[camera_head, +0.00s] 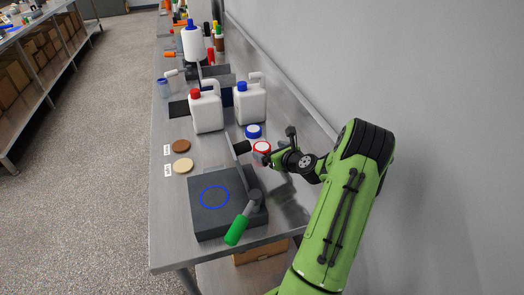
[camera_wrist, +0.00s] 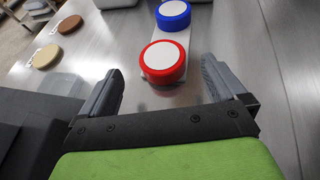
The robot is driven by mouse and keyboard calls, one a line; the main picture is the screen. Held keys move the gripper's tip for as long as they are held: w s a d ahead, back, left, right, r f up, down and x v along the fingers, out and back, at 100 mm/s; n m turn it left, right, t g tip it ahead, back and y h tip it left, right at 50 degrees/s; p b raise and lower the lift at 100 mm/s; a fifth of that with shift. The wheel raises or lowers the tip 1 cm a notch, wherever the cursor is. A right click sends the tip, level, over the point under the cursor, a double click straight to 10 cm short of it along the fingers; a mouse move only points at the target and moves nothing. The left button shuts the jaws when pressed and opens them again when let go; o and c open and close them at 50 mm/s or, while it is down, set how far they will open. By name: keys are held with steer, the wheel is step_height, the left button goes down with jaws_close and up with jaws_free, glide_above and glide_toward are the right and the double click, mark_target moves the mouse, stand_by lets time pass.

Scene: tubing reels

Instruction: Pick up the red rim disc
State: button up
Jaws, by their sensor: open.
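The red rim disc (camera_wrist: 163,62) has a white top and a red edge. My gripper (camera_wrist: 160,90) is open, with one finger to the left of the disc and one to the right. The fingers do not touch the disc. In the head view the red rim disc (camera_head: 262,148) shows beside my gripper (camera_head: 268,158), which partly hides it.
A blue rim disc (camera_wrist: 173,15) lies just beyond the red one. A dark grey box (camera_head: 216,222) with a blue ring and a green-handled tool (camera_head: 238,228) stand near the front. Brown (camera_head: 181,146) and tan (camera_head: 182,165) discs lie left. White jugs (camera_head: 206,112) stand behind.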

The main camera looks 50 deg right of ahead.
mark_target(262, 146)
steer(key=x, duration=0.5)
steer(key=shift+w+d+f+b, duration=0.15)
steer(key=shift+w+b, duration=0.1)
steer(key=shift+b, duration=0.1)
steer(key=shift+s, duration=0.15)
steer(key=shift+c, duration=0.3)
steer(key=c, duration=1.1)
